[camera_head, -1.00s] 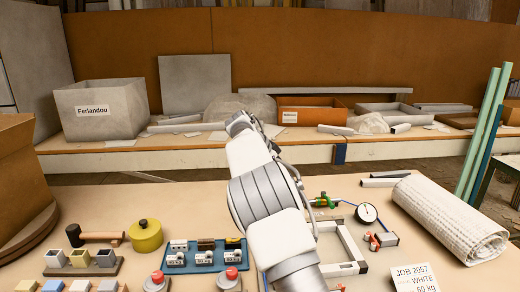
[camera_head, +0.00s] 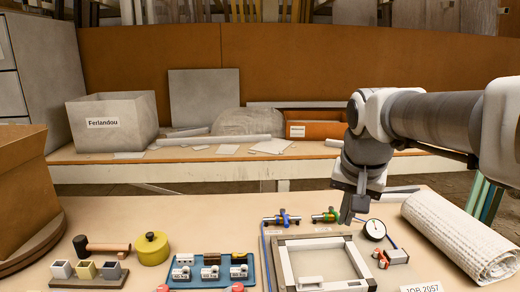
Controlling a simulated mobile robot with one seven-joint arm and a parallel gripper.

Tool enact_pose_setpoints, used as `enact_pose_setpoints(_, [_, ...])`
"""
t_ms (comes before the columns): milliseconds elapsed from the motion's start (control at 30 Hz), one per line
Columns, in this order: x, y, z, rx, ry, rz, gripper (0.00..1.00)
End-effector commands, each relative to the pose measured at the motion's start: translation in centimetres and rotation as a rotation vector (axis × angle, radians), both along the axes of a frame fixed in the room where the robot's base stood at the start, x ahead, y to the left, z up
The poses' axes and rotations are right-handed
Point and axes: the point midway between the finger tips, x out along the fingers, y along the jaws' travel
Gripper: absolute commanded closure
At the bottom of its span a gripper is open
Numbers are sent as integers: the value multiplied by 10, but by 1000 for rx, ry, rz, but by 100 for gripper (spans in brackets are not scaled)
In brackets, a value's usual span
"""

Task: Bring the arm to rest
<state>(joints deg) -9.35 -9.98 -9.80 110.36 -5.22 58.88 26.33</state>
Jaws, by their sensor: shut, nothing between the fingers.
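My arm enters from the right edge and reaches left, above the right part of the table. My gripper (camera_head: 347,218) points down at the end of it, close above the table behind the grey-white frame (camera_head: 283,262) and beside the round gauge (camera_head: 374,230). Its fingers look closed with nothing between them. Whether the fingertips touch anything below cannot be told.
A rolled white cloth (camera_head: 462,238) lies at the right. Blue and green valves (camera_head: 283,218) are left of my gripper. A blue tray (camera_head: 210,285) with small blocks, a yellow pot (camera_head: 151,248) and a mallet (camera_head: 104,247) stand at the left. The table's back middle strip is clear.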

Motion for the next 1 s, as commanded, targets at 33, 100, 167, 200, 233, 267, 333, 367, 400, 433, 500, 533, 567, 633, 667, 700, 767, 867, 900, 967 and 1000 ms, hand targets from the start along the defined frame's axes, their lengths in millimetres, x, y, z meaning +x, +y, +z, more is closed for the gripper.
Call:
enact_pose_setpoints(33, [-20, 1, 0, 1, -13, 37, 100])
enact_pose_setpoints(100, [-43, 5, -4, -5, -29, 95, 100])
enact_pose_setpoints(167, [-62, 7, -8, -14, -42, 143, 100])
enact_pose_setpoints(200, [-75, 10, -11, -21, -52, 175, 100])
enact_pose_setpoints(233, [-84, 11, -14, -28, -59, 197, 100])
enact_pose_setpoints(267, [-93, 12, -17, -35, -66, 220, 100])
enact_pose_setpoints(333, [-112, 15, -26, -54, -80, 268, 100])
enact_pose_setpoints(367, [-120, 16, -29, -62, -86, 286, 100])
enact_pose_setpoints(400, [-129, 18, -34, -73, -94, 310, 100])
enact_pose_setpoints(433, [-136, 19, -38, -82, -98, 329, 100])
enact_pose_setpoints(500, [-150, 21, -48, -102, -109, 365, 100])
enact_pose_setpoints(533, [-156, 22, -52, -112, -113, 381, 100])
enact_pose_setpoints(567, [-162, 23, -57, -123, -118, 396, 100])
enact_pose_setpoints(633, [-167, 23, -45, -135, -122, 415, 100])
enact_pose_setpoints(667, [-166, 23, -36, -133, -120, 415, 100])
enact_pose_setpoints(700, [-166, 23, -28, -132, -119, 414, 100])
enact_pose_setpoints(767, [-166, 23, -15, -132, -119, 414, 100])
enact_pose_setpoints(867, [-166, 23, 8, -131, -119, 413, 100])
enact_pose_setpoints(900, [-166, 23, 18, -131, -118, 412, 100])
enact_pose_setpoints(967, [-166, 23, 34, -131, -118, 412, 100])
enact_pose_setpoints(1000, [-166, 23, 44, -131, -118, 412, 100])
